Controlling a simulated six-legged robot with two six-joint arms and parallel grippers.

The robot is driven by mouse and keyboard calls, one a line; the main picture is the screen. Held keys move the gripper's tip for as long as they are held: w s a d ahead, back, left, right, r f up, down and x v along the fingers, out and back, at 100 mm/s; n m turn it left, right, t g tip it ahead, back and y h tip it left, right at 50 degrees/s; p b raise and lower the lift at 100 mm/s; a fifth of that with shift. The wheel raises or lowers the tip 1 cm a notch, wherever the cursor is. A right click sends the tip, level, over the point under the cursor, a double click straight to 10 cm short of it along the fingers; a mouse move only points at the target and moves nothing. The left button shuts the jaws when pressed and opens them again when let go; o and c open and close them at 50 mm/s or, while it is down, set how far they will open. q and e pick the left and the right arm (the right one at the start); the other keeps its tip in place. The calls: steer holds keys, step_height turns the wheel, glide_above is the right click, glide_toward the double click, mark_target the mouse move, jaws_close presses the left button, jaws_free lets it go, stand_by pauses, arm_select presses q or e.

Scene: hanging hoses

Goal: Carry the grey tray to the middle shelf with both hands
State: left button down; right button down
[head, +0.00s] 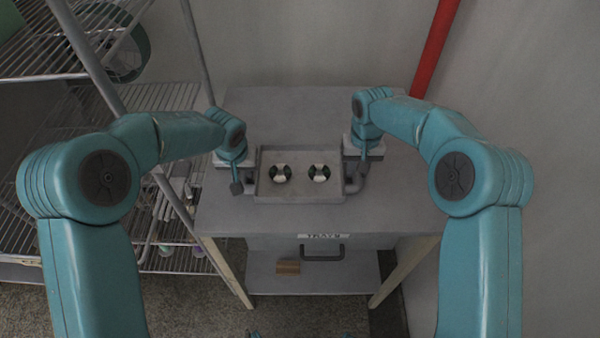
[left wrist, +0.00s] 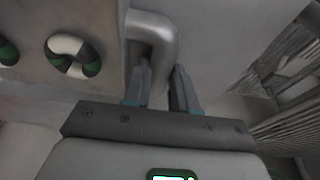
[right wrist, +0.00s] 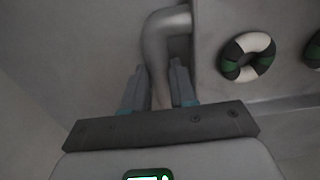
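The grey tray (head: 300,190) lies flat on the grey table, with two green-and-white rings (head: 281,174) (head: 319,173) in it. It has a bent grey handle at each side. My left gripper (head: 237,187) is at the left handle (left wrist: 158,35), with a finger on each side and little or no gap visible. My right gripper (head: 363,152) is at the right handle (right wrist: 156,45) in the same way. Both appear closed on the handles. A wire rack (head: 165,97) with several shelf levels stands at the left; I cannot tell for sure which is the middle shelf.
The table (head: 300,105) has bare top behind the tray and a lower shelf with a small brown block (head: 288,267). A label reading "TRAYS" (head: 324,236) is on its front. A red pipe (head: 437,45) runs down the right wall. A green coil (head: 128,50) hangs at the rack.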

arm_select(q)
steer(key=shift+r, duration=0.1)
arm_select(e)
steer(key=shift+r, duration=0.15)
